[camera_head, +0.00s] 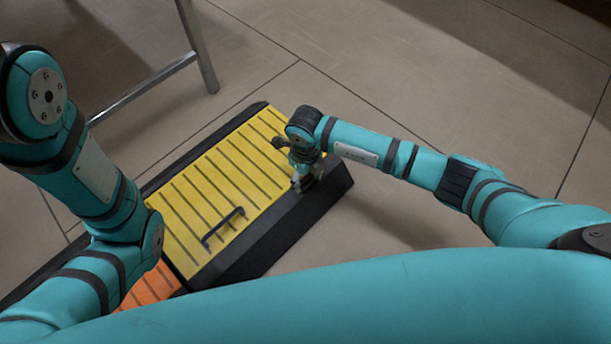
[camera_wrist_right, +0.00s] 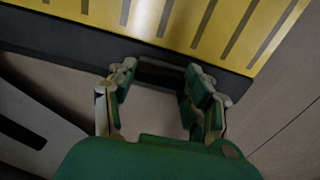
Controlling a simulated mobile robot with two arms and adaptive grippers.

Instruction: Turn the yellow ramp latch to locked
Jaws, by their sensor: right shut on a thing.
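The yellow ramp (camera_head: 190,190) with dark grip strips and a black border lies on the floor in the head view. My right gripper (camera_head: 302,182) points down at the black side edge near its far right end. In the right wrist view the fingers of my right gripper (camera_wrist_right: 160,76) stand either side of a dark latch part (camera_wrist_right: 160,70) on that black edge and are shut on it. The yellow ramp surface (camera_wrist_right: 190,25) shows beyond. The latch's full shape and its turn position are hidden by the gripper. My left gripper is out of view.
A black handle (camera_head: 223,228) is on the yellow ramp's near part. An orange ramp section (camera_head: 150,287) adjoins it at lower left, partly behind my left arm. A metal-legged frame (camera_head: 196,45) stands beyond. The tiled floor (camera_head: 420,70) at the right is clear.

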